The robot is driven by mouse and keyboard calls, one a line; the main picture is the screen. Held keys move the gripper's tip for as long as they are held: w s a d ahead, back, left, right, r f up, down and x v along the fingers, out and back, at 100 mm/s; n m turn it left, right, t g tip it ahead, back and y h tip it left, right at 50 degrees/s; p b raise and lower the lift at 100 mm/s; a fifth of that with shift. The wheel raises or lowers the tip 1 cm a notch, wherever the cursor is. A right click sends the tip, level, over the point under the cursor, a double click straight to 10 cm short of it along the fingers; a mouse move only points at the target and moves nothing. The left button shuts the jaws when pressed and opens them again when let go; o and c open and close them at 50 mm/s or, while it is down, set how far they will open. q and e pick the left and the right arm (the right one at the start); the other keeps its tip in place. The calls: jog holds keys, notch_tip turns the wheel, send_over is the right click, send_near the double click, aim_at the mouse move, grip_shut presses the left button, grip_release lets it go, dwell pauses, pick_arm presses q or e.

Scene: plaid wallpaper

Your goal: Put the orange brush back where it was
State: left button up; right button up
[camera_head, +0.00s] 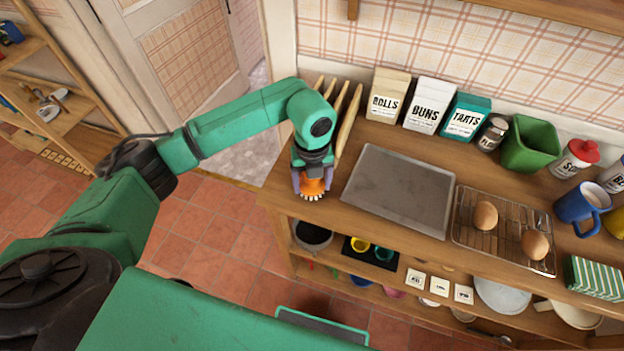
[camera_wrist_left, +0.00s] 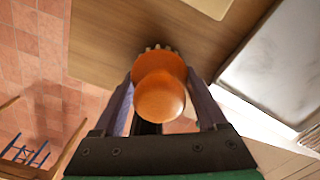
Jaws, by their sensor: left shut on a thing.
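The orange brush (camera_head: 312,186) is in my left gripper (camera_head: 312,179), over the left end of the wooden counter (camera_head: 281,184). In the left wrist view the brush (camera_wrist_left: 160,95) has a round orange knob, with pale bristles showing at its far edge. The two fingers of the left gripper (camera_wrist_left: 158,105) stand on either side of it. I cannot tell whether the bristles touch the counter. My right gripper is in neither view.
A grey baking tray (camera_head: 400,188) lies just right of the brush. Wooden boards (camera_head: 348,118) stand upright behind the gripper. Boxes, including ROLLS (camera_head: 388,95), line the wall. A wire rack (camera_head: 503,232) with two eggs is further right. A shelf below holds a dark pot (camera_head: 312,235).

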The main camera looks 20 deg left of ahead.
pick_arm(q)
jog(key=shift+f, duration=0.25)
jog(key=shift+a+f, duration=0.1)
jog(key=shift+f, duration=0.1)
jog(key=o, duration=1.1)
jog(key=shift+o, duration=0.7)
jog(key=shift+r, duration=0.35)
notch_tip(320, 180, up, 11)
jog(key=b, duration=0.3)
jog(key=shift+b, duration=0.35)
jog(key=shift+r, duration=0.4)
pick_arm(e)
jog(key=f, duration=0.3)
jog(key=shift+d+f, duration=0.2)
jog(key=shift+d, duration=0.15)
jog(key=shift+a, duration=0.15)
